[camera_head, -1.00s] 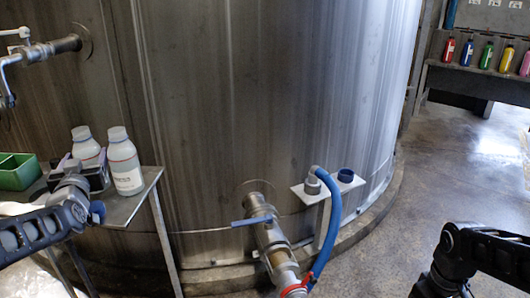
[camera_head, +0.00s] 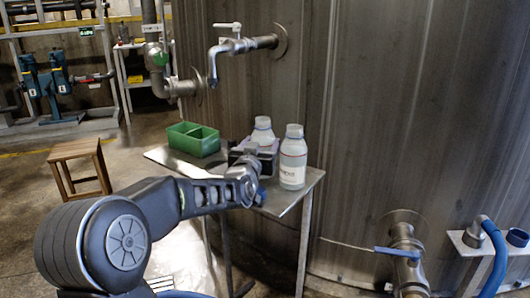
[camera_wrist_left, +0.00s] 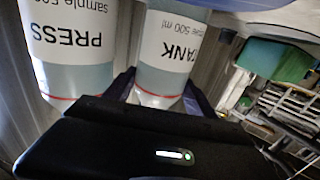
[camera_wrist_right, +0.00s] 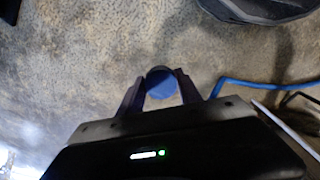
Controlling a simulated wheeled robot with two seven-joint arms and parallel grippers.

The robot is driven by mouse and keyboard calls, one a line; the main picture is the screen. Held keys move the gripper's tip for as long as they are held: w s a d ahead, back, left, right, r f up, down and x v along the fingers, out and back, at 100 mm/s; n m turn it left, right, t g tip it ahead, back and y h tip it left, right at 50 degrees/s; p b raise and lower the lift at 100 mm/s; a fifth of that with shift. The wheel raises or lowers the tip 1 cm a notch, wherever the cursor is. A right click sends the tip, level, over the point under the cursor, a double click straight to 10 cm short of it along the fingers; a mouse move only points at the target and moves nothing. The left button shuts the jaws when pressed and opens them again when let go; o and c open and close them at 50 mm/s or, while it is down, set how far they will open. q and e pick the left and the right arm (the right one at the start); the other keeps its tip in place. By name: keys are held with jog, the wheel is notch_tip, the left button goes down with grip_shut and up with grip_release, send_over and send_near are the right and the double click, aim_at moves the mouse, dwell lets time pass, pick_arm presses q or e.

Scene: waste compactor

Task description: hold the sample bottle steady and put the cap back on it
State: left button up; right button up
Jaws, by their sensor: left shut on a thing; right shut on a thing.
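Two pale bottles with white tops stand upright on a metal side table (camera_head: 285,205). My left gripper (camera_head: 248,165) is shut around the rear-left bottle (camera_head: 262,134), which the left wrist view shows as the bottle labelled TANK (camera_wrist_left: 168,60) between the fingers. The other bottle (camera_head: 292,160) stands just to its right, apart from the fingers; its label reads PRESS (camera_wrist_left: 75,45) in the left wrist view. My right gripper (camera_wrist_right: 162,88) is outside the head view. In the right wrist view it is shut on a round blue cap (camera_wrist_right: 161,82), above the floor.
A green divided box (camera_head: 193,139) sits on the table, left of the bottles. The large steel tank (camera_head: 410,100) rises behind, with a tap (camera_head: 228,47) above. A valve with a blue lever (camera_head: 398,252) and a small shelf (camera_head: 465,243) are at right. A wooden stool (camera_head: 78,166) is at left.

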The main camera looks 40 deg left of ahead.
aim_at(261, 121)
pick_arm(q)
grip_shut()
jog(key=shift+r, duration=0.1)
dwell(0.3)
